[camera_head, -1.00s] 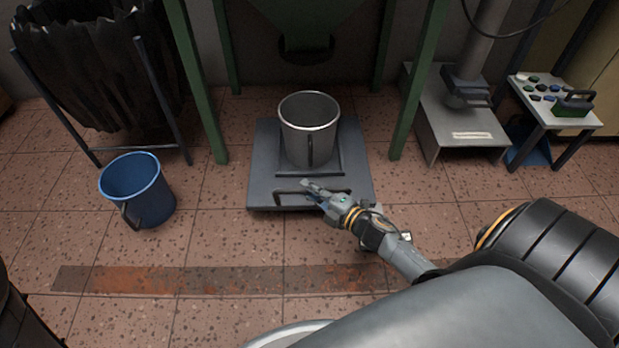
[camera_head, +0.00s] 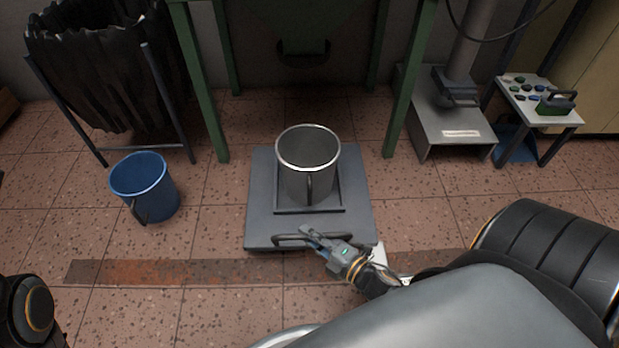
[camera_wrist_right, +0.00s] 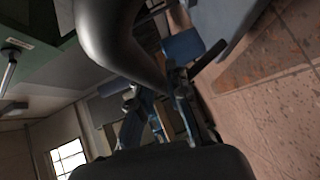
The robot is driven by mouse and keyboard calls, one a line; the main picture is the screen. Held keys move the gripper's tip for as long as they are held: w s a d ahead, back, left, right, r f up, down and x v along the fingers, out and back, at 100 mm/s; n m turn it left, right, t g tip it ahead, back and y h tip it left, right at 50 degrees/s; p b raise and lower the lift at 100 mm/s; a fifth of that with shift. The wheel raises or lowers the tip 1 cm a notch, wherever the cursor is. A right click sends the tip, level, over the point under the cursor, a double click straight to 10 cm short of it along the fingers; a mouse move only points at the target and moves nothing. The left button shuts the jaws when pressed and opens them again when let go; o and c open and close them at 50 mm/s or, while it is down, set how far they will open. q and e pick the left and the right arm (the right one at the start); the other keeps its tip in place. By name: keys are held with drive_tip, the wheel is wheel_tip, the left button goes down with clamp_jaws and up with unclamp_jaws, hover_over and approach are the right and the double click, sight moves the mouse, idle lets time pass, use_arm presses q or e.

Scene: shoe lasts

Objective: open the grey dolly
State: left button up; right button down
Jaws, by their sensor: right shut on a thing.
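The grey dolly (camera_head: 264,222) is a flat platform on the tiled floor, in the middle of the head view. A metal bucket (camera_head: 306,170) stands upright on it inside a raised square frame. A dark bar handle (camera_head: 288,238) runs along the dolly's front edge. My right gripper (camera_head: 309,235) is shut on this handle near its right end. In the right wrist view the fingers (camera_wrist_right: 160,108) show dark and close up, with a dark curved bar across them. My left gripper is not in view; only a part of my left arm shows at the lower left.
Green frame legs (camera_head: 201,90) stand behind the dolly on both sides, under a hopper. A blue bucket (camera_head: 144,188) stands to the left, near a black bag stand (camera_head: 100,70). A grey scale-like stand (camera_head: 447,128) and small table (camera_head: 540,105) are at right. Floor in front is clear.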

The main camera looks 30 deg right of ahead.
drive_tip(key=c, duration=1.3)
unclamp_jaws()
drive_tip(key=v, duration=1.2)
